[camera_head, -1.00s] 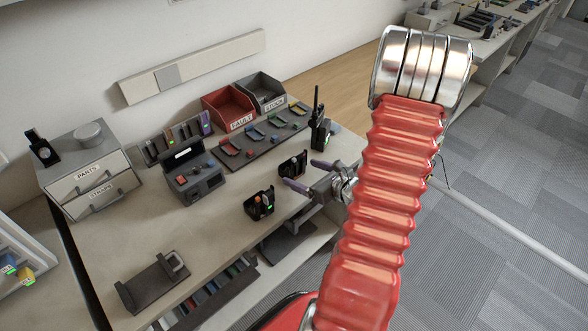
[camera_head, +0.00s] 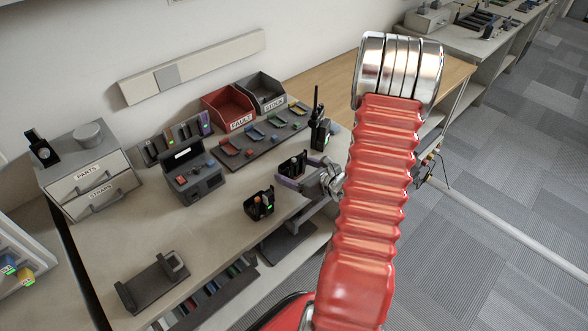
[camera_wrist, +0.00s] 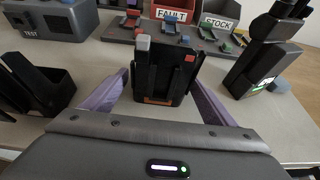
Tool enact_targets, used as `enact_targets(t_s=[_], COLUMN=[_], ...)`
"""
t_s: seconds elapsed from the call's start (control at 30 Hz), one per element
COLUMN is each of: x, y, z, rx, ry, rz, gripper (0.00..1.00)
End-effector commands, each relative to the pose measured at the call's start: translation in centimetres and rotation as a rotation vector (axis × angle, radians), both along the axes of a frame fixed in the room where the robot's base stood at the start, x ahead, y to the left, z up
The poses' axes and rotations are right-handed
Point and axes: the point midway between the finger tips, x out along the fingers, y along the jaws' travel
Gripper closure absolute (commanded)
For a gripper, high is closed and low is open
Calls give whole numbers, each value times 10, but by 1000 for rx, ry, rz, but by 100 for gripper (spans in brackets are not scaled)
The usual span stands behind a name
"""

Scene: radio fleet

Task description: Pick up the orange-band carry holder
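The orange-band carry holder (camera_wrist: 163,80) is a black upright holder with an orange strip low on its front. It stands on the bench in the middle of the wrist view, and in the head view (camera_head: 291,165) it is partly hidden by a finger. My gripper (camera_wrist: 161,77) is open, its purple fingers on the left and right sides of the holder. Gaps show between the fingers and the holder, so it does not look clamped. In the head view my gripper (camera_head: 298,171) is at the bench's front edge.
A second black holder (camera_head: 259,204) stands to the left, near the front edge. A black radio (camera_head: 318,125) stands close on the right. The front-left bench is mostly clear.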

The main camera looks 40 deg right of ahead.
Motion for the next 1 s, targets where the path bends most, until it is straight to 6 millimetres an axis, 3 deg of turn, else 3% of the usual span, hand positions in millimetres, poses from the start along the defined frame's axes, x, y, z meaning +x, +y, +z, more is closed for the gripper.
enact_targets(t_s=[0.6, 1.0], x=[0, 0], y=[0, -1], z=[0, 6], rx=[0, -1], ry=[0, -1], rz=[0, -1], gripper=[63, 64])
